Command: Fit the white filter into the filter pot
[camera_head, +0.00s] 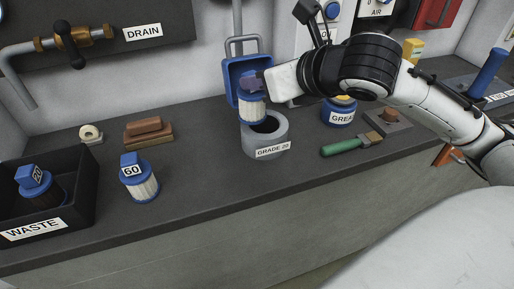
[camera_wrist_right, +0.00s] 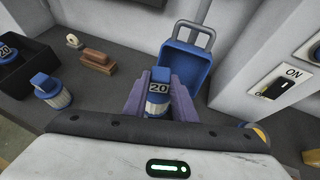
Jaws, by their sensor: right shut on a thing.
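The white filter (camera_head: 252,110), pleated with a blue cap, is held upright in my right gripper (camera_head: 257,83). The right wrist view shows its cap marked 20 (camera_wrist_right: 159,88) between the two purple-grey fingers. The filter pot (camera_head: 264,146) is a grey round pot labelled GRADE 20 on the bench, with a dark opening. The filter's lower end is at the back left of this opening in the head view; I cannot tell whether it is above the rim or slightly inside. The pot is hidden in the right wrist view. My left gripper is not in view.
A white filter with a blue cap marked 60 (camera_head: 140,180) stands left on the bench. A black WASTE bin (camera_head: 75,205) holds a dark filter marked 20. A blue dustpan-like scoop (camera_head: 233,75) stands behind the pot. A green-handled brush (camera_head: 345,147) and GREASE tub (camera_head: 340,115) lie right.

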